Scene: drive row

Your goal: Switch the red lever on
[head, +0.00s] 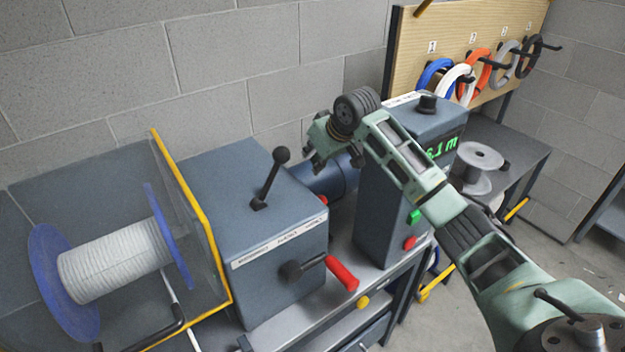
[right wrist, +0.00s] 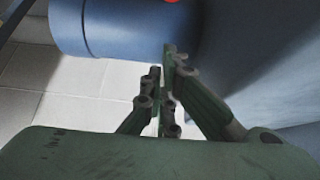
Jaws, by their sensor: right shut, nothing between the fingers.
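The red lever (head: 342,273) has a red grip on a dark pivot, on the front face of a blue-grey machine box (head: 262,238). Its grip points down and to the right. My right gripper (head: 312,158) is above and behind the lever, near the blue cylinder (head: 335,178), clear of the lever. In the right wrist view its fingers (right wrist: 166,75) are together with nothing between them, and the blue cylinder (right wrist: 120,28) is just beyond. The red lever does not show clearly there. My left gripper is not in view.
A black ball-topped lever (head: 270,178) stands on the box. A spool (head: 115,262) sits behind a yellow-edged guard (head: 190,210) at left. A meter box with a green display (head: 440,148) stands right of the lever, partly behind my right arm. Coils hang on a pegboard (head: 460,45).

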